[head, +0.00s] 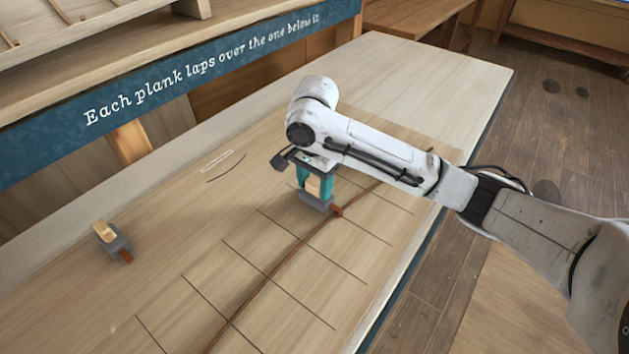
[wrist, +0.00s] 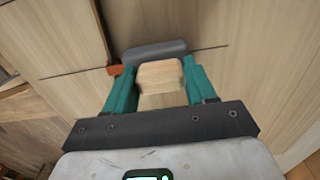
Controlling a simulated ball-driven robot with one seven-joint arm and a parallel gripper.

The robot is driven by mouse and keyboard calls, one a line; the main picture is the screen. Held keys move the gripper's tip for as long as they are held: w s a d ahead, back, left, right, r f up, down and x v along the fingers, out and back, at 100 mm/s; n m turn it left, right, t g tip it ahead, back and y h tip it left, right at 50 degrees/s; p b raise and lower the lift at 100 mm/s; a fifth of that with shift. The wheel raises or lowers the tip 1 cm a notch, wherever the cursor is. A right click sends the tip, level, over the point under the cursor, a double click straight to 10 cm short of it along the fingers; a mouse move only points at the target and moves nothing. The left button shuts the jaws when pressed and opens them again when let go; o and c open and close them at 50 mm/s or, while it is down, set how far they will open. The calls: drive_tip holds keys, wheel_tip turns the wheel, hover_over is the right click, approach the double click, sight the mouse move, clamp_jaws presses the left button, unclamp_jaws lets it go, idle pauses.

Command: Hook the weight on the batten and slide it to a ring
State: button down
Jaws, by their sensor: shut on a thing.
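My gripper (head: 314,188) has teal fingers shut on the light wooden grip of a grey weight (head: 314,203). In the wrist view my gripper (wrist: 160,82) has the wooden grip (wrist: 160,74) between its fingers, with the grey body (wrist: 155,52) just beyond. The weight's red-brown hook (wrist: 115,69) meets the thin brown batten (wrist: 103,28); I cannot tell whether it sits over it. In the head view the batten (head: 267,281) curves across ruled lines on the board. I cannot make out any ring.
The pale board (head: 70,290) is mostly clear between the second weight and the batten. A small white outline (head: 217,160) and a dark curved mark lie behind my gripper. A blue lettered sign (head: 190,82) runs along the back. The table's right edge drops to the floor.

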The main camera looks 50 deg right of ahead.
idle(0.3)
drive_tip(key=shift+c, duration=1.4)
unclamp_jaws()
wheel_tip(320, 180, up, 11)
drive_tip(key=p, duration=0.1)
wheel_tip(320, 180, up, 7)
drive_tip(key=p, duration=0.4)
hover_over(315, 181)
drive_tip(key=shift+f, duration=0.1)
